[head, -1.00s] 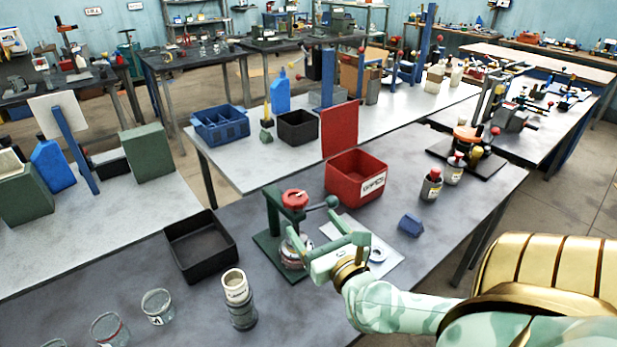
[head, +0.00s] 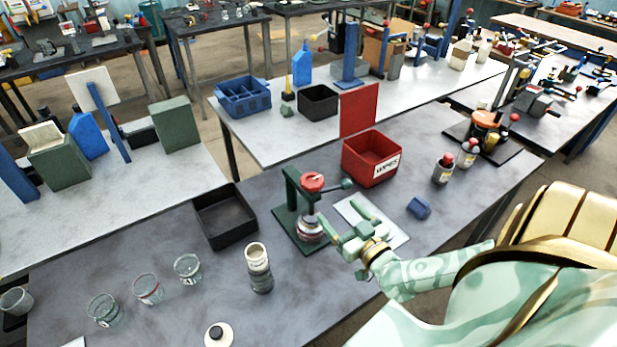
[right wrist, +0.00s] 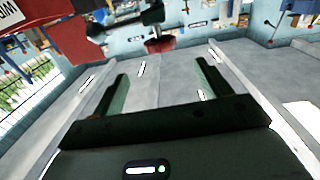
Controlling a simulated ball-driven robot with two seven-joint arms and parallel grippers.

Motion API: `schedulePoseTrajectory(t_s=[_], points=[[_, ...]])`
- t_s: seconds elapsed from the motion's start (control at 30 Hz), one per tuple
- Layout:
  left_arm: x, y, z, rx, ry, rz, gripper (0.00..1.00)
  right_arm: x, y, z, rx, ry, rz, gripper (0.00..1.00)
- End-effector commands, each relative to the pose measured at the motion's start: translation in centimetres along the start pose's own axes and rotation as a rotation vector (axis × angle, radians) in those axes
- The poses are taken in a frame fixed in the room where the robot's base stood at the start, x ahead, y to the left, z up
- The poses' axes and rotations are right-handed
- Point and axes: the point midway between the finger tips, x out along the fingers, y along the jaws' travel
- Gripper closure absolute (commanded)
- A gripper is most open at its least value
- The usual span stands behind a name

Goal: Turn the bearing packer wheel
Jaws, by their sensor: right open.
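The bearing packer (head: 291,200) stands upright on a green base plate, with a red wheel (head: 312,182) on top and a dark handle reaching right to a knob (head: 347,184). A round pale part (head: 308,229) sits beneath the wheel. My right gripper (head: 344,217) is open and empty, just right of and in front of the packer, apart from the wheel in the picture. In the right wrist view its two fingers (right wrist: 163,85) stand wide apart with nothing between them. Red and dark parts at the top of that view are hard to identify. My left gripper is not in view.
A black tray (head: 224,222), a grey-white canister (head: 259,270) and several glass jars are to the left. A blue block (head: 419,208) and two small bottles are to the right.

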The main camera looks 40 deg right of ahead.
Motion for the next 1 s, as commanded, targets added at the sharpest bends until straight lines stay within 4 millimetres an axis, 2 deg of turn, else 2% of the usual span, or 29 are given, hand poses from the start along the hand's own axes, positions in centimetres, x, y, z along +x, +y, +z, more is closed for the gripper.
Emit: schedulePoseTrajectory(t_s=[0.17,0.4,0.6,0.8,1.0], points=[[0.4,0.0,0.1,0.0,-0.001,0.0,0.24,3.6,0.0,-0.1,0.003,0.006,0.001,0.23],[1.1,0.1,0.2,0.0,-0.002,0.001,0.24,9.8,0.0,0.0,0.005,0.005,0.003,0.23],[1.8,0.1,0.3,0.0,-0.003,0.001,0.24,13.7,0.0,0.0,0.005,0.003,0.001,0.23],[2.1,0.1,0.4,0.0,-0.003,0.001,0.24,15.3,0.0,0.0,0.006,0.0,0.001,0.23],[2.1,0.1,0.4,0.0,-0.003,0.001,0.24,15.5,0.0,0.0,0.006,-0.001,0.001,0.23]])
